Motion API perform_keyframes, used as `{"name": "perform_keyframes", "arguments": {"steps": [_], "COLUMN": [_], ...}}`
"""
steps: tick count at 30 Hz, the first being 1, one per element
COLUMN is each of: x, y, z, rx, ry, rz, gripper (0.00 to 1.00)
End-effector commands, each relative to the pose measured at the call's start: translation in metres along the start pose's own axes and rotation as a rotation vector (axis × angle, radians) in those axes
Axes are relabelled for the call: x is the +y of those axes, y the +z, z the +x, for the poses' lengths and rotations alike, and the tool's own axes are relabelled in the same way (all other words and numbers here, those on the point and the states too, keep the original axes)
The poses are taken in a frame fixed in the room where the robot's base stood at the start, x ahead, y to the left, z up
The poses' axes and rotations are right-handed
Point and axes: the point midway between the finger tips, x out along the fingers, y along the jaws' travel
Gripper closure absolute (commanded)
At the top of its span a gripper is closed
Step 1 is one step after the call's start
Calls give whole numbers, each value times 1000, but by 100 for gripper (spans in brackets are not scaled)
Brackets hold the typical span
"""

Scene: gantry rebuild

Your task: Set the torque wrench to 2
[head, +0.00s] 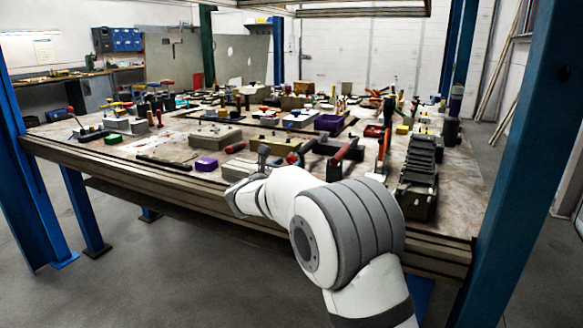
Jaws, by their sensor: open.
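I cannot single out the torque wrench or its scale among the many small tools on the table. A long thin dark tool (164,162) lies flat near the front left edge of the table; I cannot tell whether it is a wrench. A tool with a red-brown handle (347,150) stands tilted just beyond my arm. My white and grey arm reaches from the lower right over the table's front edge.
The large table (120,165) is crowded with tools, blocks and boxes. A purple block (206,164) lies near the front edge, and a dark ribbed block (420,170) stands at the right. Blue posts (525,165) flank the table. The floor (170,270) in front is clear.

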Motion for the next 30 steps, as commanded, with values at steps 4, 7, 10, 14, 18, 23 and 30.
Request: {"name": "perform_keyframes", "arguments": {"steps": [4, 7, 10, 14, 18, 23, 30], "x": [0, 0, 0, 0, 0, 0, -6], "y": [0, 0, 0, 0, 0, 0, -1], "z": [8, 8, 8, 8, 7, 7, 9], "rx": [0, 0, 0, 0, 0, 1, 1], "ry": [-1, 0, 0, 0, 0, 0, -3], "rz": [1, 1, 1, 1, 1, 1, 4], "gripper": [56, 56, 56, 64, 76, 89, 99]}}
